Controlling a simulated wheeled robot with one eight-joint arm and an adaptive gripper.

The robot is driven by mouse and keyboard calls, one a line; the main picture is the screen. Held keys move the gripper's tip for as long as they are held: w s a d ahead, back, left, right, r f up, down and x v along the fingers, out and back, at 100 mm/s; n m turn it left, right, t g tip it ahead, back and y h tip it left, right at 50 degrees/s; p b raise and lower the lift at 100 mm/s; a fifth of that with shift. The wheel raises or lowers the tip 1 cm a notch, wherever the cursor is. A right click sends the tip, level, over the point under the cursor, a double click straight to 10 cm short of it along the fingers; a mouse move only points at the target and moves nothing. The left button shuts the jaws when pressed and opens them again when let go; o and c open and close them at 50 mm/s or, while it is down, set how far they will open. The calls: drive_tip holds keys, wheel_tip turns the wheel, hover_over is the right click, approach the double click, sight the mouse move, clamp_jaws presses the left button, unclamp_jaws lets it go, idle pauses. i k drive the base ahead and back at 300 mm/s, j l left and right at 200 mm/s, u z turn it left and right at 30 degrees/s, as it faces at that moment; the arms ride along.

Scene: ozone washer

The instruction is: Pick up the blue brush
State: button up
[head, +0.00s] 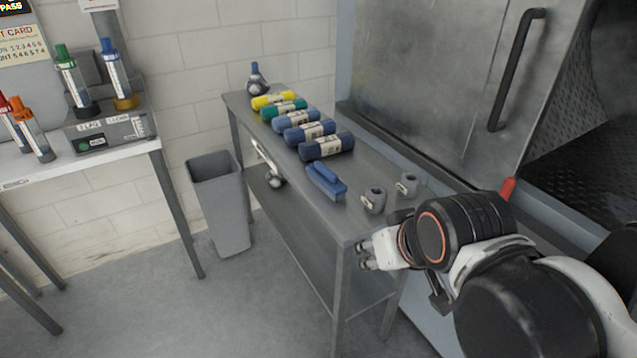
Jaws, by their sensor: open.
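The blue brush (326,182) lies on the grey metal table (362,222), near its left edge and in front of the row of rolled bundles. My gripper (364,257) is at the near end of the table, at its front edge, with its fingers pointing left. It is apart from the brush, below and to the right of it in the picture. The gripper is open, and nothing shows between its fingers.
A grey bin (218,205) stands left of the table. A metal cabinet (430,75) borders the right.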

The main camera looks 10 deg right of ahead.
sight(325, 179)
drive_tip(key=z, duration=1.75)
drive_tip(key=u, duration=1.75)
drive_tip(key=i+z, duration=0.3)
drive_tip(key=i+j+z, duration=0.15)
drive_tip(key=z, duration=0.15)
